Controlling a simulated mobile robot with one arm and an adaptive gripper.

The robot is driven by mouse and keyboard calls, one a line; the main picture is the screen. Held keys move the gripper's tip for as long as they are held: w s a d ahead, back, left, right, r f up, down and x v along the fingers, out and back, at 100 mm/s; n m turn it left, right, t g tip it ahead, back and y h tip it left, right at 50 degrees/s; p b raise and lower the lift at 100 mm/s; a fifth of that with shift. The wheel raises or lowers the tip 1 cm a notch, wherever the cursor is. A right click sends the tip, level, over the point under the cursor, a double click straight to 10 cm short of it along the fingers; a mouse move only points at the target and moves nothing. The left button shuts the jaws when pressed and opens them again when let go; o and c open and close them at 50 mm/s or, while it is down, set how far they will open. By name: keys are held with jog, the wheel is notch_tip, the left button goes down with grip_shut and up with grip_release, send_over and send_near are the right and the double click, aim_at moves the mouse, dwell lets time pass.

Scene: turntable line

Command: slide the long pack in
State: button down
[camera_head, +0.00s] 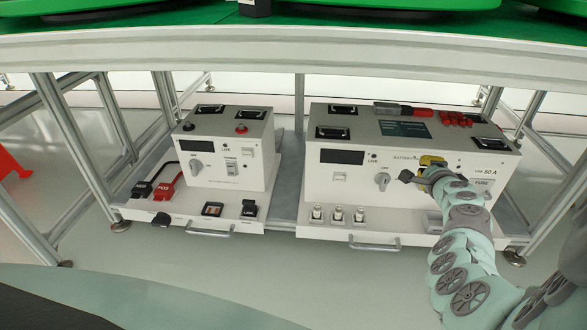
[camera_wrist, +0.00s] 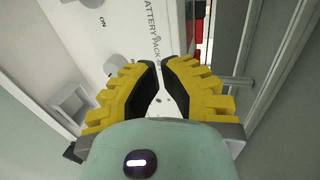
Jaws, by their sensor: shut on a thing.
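My gripper (camera_head: 422,172), with yellow and black fingers, is at the front of the right white unit (camera_head: 352,192), just below its battery pack lettering. In the wrist view my gripper (camera_wrist: 161,66) has its dark fingertips close together against the white panel. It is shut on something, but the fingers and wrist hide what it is.
A smaller white unit (camera_head: 222,178) stands to the left. A grey knob (camera_head: 384,181) is left of my gripper. Red pieces (camera_head: 455,119) lie on top of the right unit. A table edge (camera_head: 300,42) runs overhead, and frame posts (camera_head: 545,170) stand at the right.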

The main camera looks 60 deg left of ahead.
jog(key=p+v, duration=0.3)
jog(key=v, duration=0.3)
jog(key=shift+r, duration=0.25)
jog(key=shift+s+d, duration=0.1)
